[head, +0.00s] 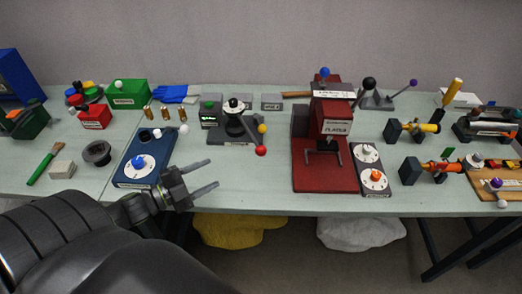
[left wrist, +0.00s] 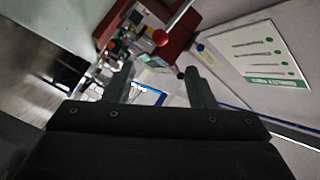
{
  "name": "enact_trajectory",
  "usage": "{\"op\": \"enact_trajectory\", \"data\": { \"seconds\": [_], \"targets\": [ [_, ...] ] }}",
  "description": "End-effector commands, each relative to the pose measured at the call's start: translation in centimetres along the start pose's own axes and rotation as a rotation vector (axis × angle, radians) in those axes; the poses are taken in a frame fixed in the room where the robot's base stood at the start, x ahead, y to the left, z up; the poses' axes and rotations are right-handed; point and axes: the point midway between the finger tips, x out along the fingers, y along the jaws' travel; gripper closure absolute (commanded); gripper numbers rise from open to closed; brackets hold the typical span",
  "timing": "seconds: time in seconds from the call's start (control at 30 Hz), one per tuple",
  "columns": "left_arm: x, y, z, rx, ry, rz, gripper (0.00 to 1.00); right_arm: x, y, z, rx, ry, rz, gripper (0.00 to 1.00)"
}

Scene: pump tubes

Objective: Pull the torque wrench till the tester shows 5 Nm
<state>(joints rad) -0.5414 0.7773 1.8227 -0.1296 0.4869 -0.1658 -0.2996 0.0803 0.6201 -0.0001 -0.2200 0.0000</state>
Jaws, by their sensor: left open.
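A dark device (head: 233,137) stands on the table left of the middle in the head view. It has a white dial (head: 236,106) on top and a small green-lit display (head: 208,121) on its left, too small to read. A lever with a red ball (head: 261,150) sticks out toward the front; it looks like the torque wrench, but I cannot be sure.
A blue box (head: 135,171) with a knob lies just left of my left gripper. A red press (head: 318,172) stands right of the lever. Brass cylinders (head: 165,113) stand behind.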

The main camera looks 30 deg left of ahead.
Motion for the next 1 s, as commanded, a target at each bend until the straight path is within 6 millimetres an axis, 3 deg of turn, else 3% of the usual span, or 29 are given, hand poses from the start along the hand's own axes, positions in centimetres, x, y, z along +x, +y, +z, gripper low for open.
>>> {"op": "enact_trajectory", "data": {
  "seconds": [0.27, 0.63, 1.0],
  "targets": [
    [1.3, -0.2, -0.3, 0.011, 0.028, 0.002, 0.49, -0.1, 0.1, 0.0, 0.0, 0.0, 0.001, 1.0],
    [6.1, -0.3, -0.5, 0.009, 0.025, 0.0, 0.49, -1.0, 0.1, -0.1, 0.0, 0.0, 0.001, 1.0],
    [12.2, -0.5, -0.8, 0.008, 0.025, -0.001, 0.49, -3.5, 0.4, -0.4, 0.0, 0.0, 0.001, 1.0]
  ]
}}
